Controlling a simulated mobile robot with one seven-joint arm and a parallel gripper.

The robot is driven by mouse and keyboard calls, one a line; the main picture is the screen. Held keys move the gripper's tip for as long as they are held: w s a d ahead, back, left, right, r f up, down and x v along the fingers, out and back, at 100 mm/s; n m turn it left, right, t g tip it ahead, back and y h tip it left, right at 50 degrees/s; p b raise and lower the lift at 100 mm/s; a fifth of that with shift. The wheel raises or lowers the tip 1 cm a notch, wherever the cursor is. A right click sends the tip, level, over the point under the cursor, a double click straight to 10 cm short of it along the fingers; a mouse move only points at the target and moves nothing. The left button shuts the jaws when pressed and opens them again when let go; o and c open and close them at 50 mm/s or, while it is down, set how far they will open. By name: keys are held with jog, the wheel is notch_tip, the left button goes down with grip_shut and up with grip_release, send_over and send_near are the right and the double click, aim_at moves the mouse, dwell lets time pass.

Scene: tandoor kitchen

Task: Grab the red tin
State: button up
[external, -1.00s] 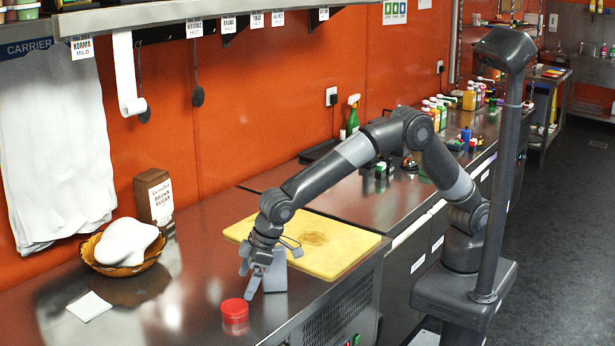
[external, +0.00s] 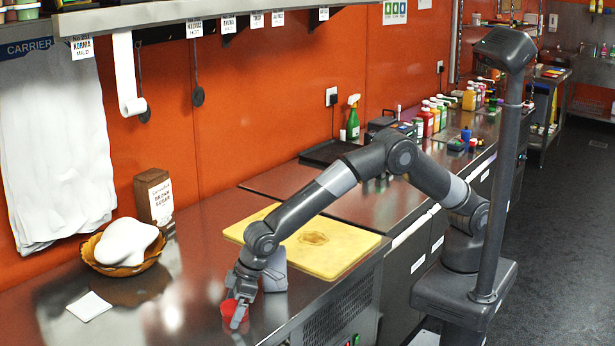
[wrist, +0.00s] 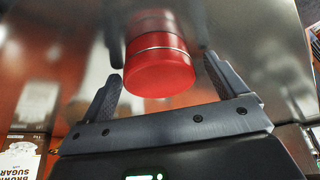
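The red tin (external: 229,308) stands on the steel counter near its front edge, partly hidden by my gripper (external: 237,307) in the external view. In the wrist view the red tin (wrist: 158,62) lies between the two fingers of my gripper (wrist: 163,80). The fingers are spread on either side of it, with a visible gap at the right finger and a narrower one at the left. My gripper is open around the tin and points down at it.
A basket (external: 93,259) with a white lump, a brown sugar box (external: 154,197) and a white card (external: 89,306) are to the left. The counter between is bare.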

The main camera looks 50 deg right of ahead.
jog(key=c, duration=1.1)
jog(key=shift+r, duration=0.1)
